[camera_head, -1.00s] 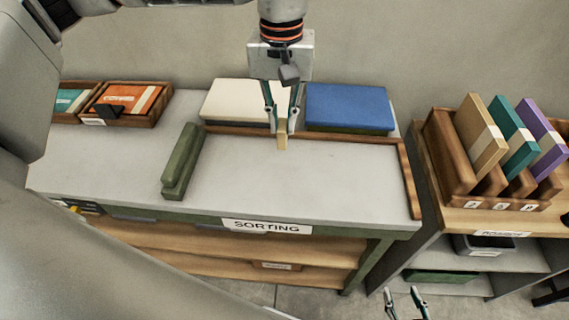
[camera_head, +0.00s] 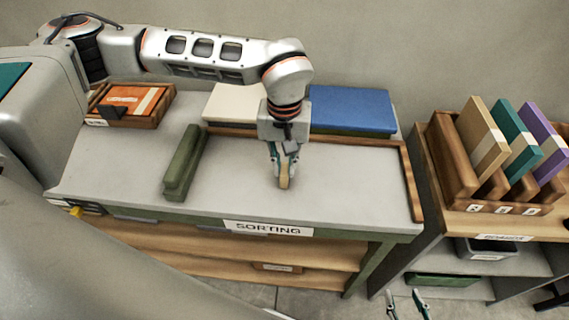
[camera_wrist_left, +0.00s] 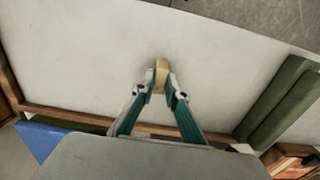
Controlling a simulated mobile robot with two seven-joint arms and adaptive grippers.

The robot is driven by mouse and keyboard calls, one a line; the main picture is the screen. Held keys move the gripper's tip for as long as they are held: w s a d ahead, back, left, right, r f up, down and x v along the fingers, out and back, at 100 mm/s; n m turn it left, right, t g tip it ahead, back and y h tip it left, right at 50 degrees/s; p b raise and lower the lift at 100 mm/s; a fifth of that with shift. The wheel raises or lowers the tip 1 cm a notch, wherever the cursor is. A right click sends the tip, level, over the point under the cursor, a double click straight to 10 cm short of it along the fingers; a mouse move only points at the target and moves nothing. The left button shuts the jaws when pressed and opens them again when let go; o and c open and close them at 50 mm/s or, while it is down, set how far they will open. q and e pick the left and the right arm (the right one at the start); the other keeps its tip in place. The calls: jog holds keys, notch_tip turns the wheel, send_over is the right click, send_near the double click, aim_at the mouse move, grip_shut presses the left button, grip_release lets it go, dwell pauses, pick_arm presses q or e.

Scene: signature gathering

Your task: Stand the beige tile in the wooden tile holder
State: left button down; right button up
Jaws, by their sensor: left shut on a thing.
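My left gripper (camera_head: 283,170) is shut on a small beige block (camera_head: 284,183), which I take to be the beige tile. It holds the block low over the middle of the grey sorting table; whether the block touches the top I cannot tell. In the left wrist view the block (camera_wrist_left: 161,68) shows between the fingertips (camera_wrist_left: 161,84). A slotted wooden holder (camera_head: 452,170) stands on the right-hand shelf unit, with tan, teal and purple slabs upright and leaning in it. My right gripper (camera_head: 406,304) shows at the bottom edge, fingers apart and empty.
A wooden rail (camera_head: 406,180) borders the sorting area at the back and right. A green stepped block (camera_head: 183,165) lies to its left. Behind are a cream slab (camera_head: 233,103) and a blue slab (camera_head: 351,108). A wooden tray (camera_head: 132,102) holds an orange piece. The table around the gripper is clear.

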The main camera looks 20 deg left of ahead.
pick_arm(q)
jog(key=shift+f, duration=0.1)
jog(key=c, duration=2)
grip_release()
